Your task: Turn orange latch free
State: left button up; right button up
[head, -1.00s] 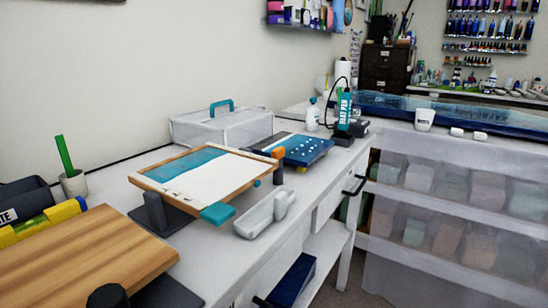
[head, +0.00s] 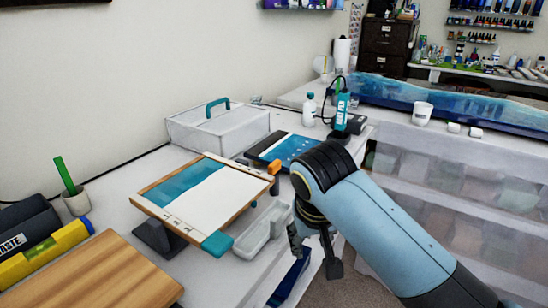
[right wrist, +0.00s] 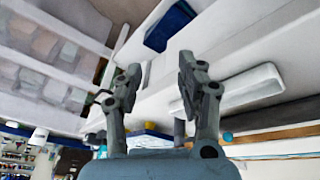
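The orange latch (head: 273,169) is a small block on a dark post at the right edge of the tilted board (head: 228,189), which has a wooden frame and a teal and white face. My right gripper (head: 316,254) hangs to the right of the latch and nearer to me, past the grey tray, pointing down and apart from everything. In the right wrist view its two fingers (right wrist: 161,75) are spread with nothing between them. I cannot make out the latch in that view. My left gripper is not in view.
A pale grey tray (head: 262,228) lies between the board and my right gripper. A teal block (head: 217,243) sticks out at the board's near corner. A blue panel (head: 284,147) and a white case (head: 218,127) stand behind. A wooden board (head: 90,272) lies front left.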

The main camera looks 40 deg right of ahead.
jog(key=w+r+m, duration=0.2)
jog(key=w+r, duration=0.1)
jog(key=r, duration=0.2)
jog(key=m+g+h, duration=0.1)
jog(key=m, duration=0.6)
send_near(275, 162)
jog(key=p+x, duration=0.1)
jog(key=x, duration=0.8)
jog(key=shift+a, duration=0.1)
grip_shut()
